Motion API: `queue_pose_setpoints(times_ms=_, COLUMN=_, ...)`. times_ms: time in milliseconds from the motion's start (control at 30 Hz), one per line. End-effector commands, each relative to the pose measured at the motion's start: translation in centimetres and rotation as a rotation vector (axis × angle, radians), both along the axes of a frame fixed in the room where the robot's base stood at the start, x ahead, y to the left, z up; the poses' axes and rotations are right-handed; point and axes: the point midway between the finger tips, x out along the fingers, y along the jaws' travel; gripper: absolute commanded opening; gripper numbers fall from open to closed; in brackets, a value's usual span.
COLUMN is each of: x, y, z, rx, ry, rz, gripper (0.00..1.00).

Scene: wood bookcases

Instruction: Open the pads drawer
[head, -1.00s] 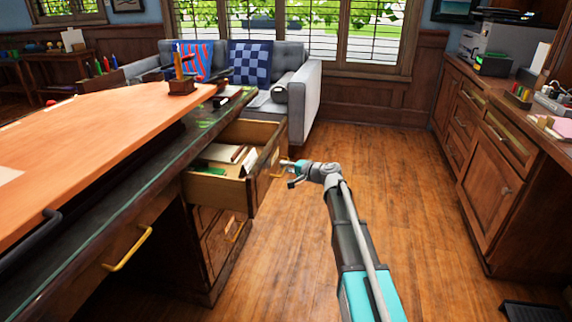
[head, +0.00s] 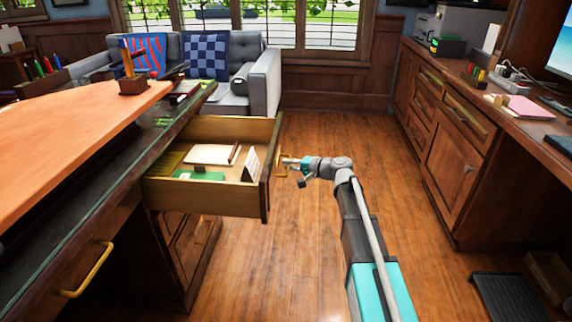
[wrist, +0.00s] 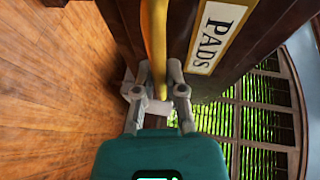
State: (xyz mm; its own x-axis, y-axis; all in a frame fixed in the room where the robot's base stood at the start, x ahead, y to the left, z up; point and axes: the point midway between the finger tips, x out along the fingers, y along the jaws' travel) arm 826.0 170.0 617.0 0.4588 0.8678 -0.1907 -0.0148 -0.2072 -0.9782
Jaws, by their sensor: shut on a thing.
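The pads drawer (head: 200,210) is pulled well out of the desk in the head view. It holds papers, a green item and a small white card. Its brass handle (head: 282,165) is on the front face. In the wrist view a label (wrist: 218,38) on the front reads "PADS", beside the yellow handle bar (wrist: 157,45). My gripper (wrist: 158,92) is shut on that handle, its fingers on either side of the bar. My gripper (head: 298,166) also shows at the drawer front in the head view.
The desk (head: 50,265) with its orange-brown top fills the left. Another drawer handle (head: 88,270) is on its near side. A wood cabinet (head: 465,170) lines the right. Open wood floor (head: 330,125) lies between, with a grey sofa (head: 262,85) at the back.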

Motion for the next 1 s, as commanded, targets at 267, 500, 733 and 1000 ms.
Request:
queue_pose_setpoints(times_ms=267, x=0.1, y=0.8, z=0.0, rx=-0.001, ry=-0.002, rz=0.005, gripper=0.00)
queue_pose_setpoints(times_ms=500, x=0.1, y=1.1, z=0.0, rx=0.000, ry=-0.001, rz=0.009, gripper=0.48)
queue_pose_setpoints(times_ms=733, x=-0.1, y=1.3, z=0.0, rx=0.001, ry=-0.001, rz=0.012, gripper=0.50)
queue_pose_setpoints(times_ms=1000, x=0.2, y=0.6, z=0.1, rx=-0.002, ry=-0.002, rz=-0.004, gripper=0.50)
